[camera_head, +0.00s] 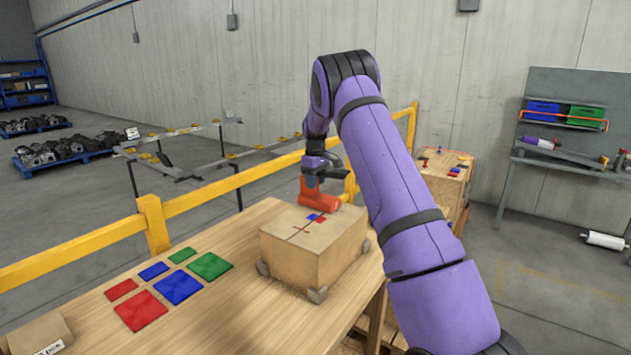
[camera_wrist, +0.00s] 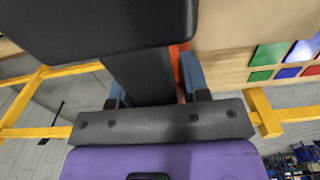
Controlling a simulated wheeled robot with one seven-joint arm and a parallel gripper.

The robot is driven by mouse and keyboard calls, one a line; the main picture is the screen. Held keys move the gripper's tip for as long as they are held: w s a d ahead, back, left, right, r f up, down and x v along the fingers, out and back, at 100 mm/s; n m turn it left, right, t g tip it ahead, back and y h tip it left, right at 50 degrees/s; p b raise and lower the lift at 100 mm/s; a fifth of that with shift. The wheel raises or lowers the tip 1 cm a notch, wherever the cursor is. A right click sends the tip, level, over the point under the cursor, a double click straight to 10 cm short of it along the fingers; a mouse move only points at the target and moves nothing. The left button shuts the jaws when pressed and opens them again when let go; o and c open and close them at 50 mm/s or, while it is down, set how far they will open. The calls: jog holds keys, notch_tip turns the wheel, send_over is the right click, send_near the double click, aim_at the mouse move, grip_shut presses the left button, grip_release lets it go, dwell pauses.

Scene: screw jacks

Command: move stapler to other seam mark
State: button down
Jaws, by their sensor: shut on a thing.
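The stapler (camera_head: 320,198) is orange-red with a dark part, and my gripper (camera_head: 312,180) is shut on it above the far part of the cardboard box (camera_head: 296,262). I cannot tell whether the stapler touches the box top. In the wrist view, the blue fingers of my gripper (camera_wrist: 155,85) stand either side of a dark piece, with a thin orange strip of the stapler (camera_wrist: 182,62) beside it.
The wooden table (camera_head: 215,330) carries red, blue and green squares (camera_head: 178,288) left of the box. A small carton (camera_head: 40,335) is at the near left corner. A yellow rail (camera_head: 225,187) runs behind the table. Another box (camera_head: 447,172) stands beyond my arm.

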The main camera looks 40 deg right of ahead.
dwell(0.3)
jog(key=c, duration=0.6)
grip_release()
notch_tip(320, 180, up, 12)
jog(key=shift+r, duration=0.15)
jog(key=s+a+r+m+t, duration=0.1)
jog(key=s+a+r, duration=0.7)
jog(key=s, duration=0.3)
jog(key=s+a+r+m+t, duration=0.1)
jog(key=s+a+r+t, duration=0.1)
jog(key=s+a+r, duration=0.8)
jog(key=s+a+f, duration=0.3)
jog(key=s, duration=0.6)
jog(key=s+a+f+m+t, duration=0.1)
jog(key=s+a+f, duration=0.2)
jog(key=s, duration=0.6)
jog(key=s+a+f+m+t, duration=0.1)
jog(key=s+a+f, duration=0.2)
jog(key=s, duration=0.6)
jog(key=shift+s+f, duration=0.3)
jog(key=shift+s, duration=0.1)
